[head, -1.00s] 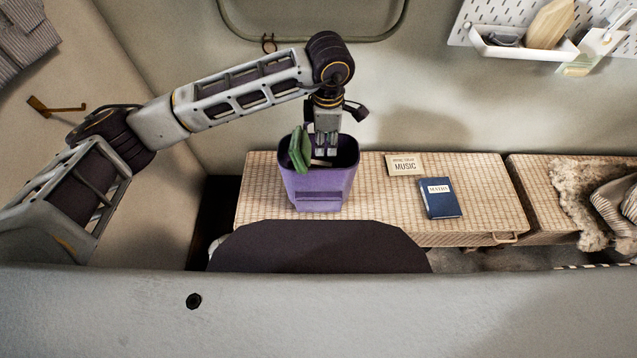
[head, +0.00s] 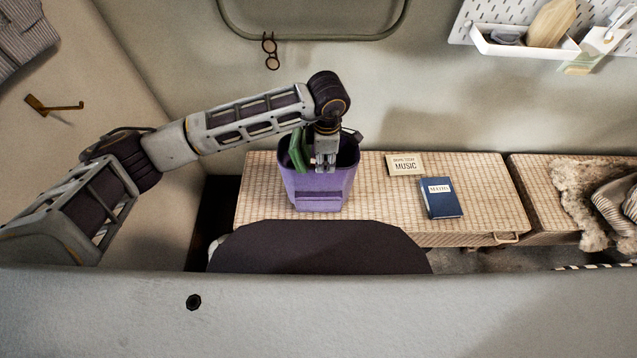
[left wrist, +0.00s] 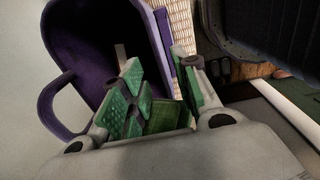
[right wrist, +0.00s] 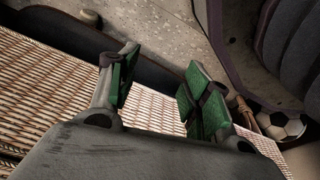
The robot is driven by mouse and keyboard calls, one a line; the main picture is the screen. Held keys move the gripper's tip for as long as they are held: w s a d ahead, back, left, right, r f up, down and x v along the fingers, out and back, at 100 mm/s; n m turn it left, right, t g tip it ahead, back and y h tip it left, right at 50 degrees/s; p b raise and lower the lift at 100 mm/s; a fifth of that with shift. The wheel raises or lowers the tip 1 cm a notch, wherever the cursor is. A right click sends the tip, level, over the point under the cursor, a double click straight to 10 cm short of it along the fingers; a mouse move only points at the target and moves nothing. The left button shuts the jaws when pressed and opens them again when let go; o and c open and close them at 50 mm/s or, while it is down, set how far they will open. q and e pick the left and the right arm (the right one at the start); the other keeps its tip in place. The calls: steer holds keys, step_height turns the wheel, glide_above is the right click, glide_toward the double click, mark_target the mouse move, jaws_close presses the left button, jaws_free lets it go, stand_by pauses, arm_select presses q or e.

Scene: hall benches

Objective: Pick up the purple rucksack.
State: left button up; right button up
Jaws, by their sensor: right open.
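The purple rucksack (head: 318,190) stands upright on the woven bench, its top open. A green item (head: 297,152) sticks out of its opening at the left. My left gripper (head: 325,165) points down at the rucksack's front rim. In the left wrist view the rucksack (left wrist: 70,50) shows its dark inside and a loop at the left. There the left gripper's (left wrist: 160,90) green-padded fingers stand apart, with the rim running in towards the gap; contact is hidden. My right gripper (right wrist: 155,90) is open and empty in the right wrist view, outside the head view.
On the woven bench (head: 490,195), right of the rucksack, lie a music card (head: 404,165) and a blue book (head: 441,198). A dark rounded shape (head: 320,248) stands in front. Glasses (head: 270,50) hang on the wall behind. A fleece (head: 580,195) lies farther right.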

arm_select(q)
steer(key=shift+f, duration=0.2)
steer(key=shift+a+f, duration=0.15)
steer(key=shift+f, duration=2.4)
steer(key=shift+w+r, duration=0.1)
jaws_close()
